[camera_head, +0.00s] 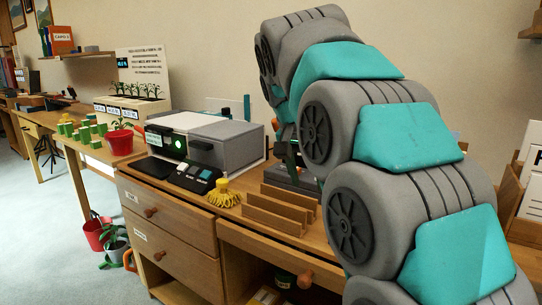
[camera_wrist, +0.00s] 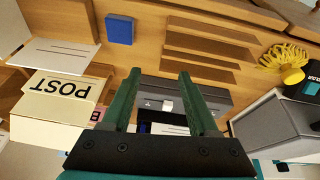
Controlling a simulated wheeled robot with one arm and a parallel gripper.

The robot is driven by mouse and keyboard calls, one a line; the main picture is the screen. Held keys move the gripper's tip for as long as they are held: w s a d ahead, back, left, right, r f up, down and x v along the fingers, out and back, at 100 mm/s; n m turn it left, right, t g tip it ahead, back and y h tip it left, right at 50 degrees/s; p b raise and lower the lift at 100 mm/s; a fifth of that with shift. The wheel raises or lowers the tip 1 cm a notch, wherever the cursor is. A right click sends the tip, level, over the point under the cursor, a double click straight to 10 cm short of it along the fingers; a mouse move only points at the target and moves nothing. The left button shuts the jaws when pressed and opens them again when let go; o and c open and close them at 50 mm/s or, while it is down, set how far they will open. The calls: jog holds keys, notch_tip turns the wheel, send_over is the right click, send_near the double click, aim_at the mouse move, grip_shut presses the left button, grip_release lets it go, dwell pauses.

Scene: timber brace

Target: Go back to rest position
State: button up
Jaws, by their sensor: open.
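My gripper (camera_wrist: 156,82) shows in the wrist view with its two green fingers wide apart and nothing held between them. It is above the wooden desk (camera_wrist: 145,40), over a dark grey box (camera_wrist: 215,97) with a small white piece on it. In the head view my arm fills the right side, and the gripper is largely hidden behind it, close to the grey machine.
The grey machine (camera_head: 226,143), yellow brush (camera_head: 222,195) and wooden slats (camera_head: 278,209) stand near the arm. The wrist view shows a POST box (camera_wrist: 62,98) and a blue block (camera_wrist: 119,29). A red pot (camera_head: 119,141) stands further left. The floor (camera_head: 45,225) at left is mostly clear.

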jog(key=s+d+f+n+g, duration=0.1)
jog(key=s+d+f+n, duration=0.1)
jog(key=s+f, duration=0.6)
jog(key=s+d+f+n+g+y, duration=0.1)
jog(key=s+d+f+n+g, duration=0.1)
jog(key=s+f, duration=0.7)
jog(key=s+d+f+n+g+y, duration=0.1)
jog(key=s+f, duration=0.7)
jog(key=s, duration=1)
jog(key=shift+s+d+f+n+g, duration=0.4)
jog(key=shift+d+g, duration=0.1)
jog(key=shift+d, duration=0.75)
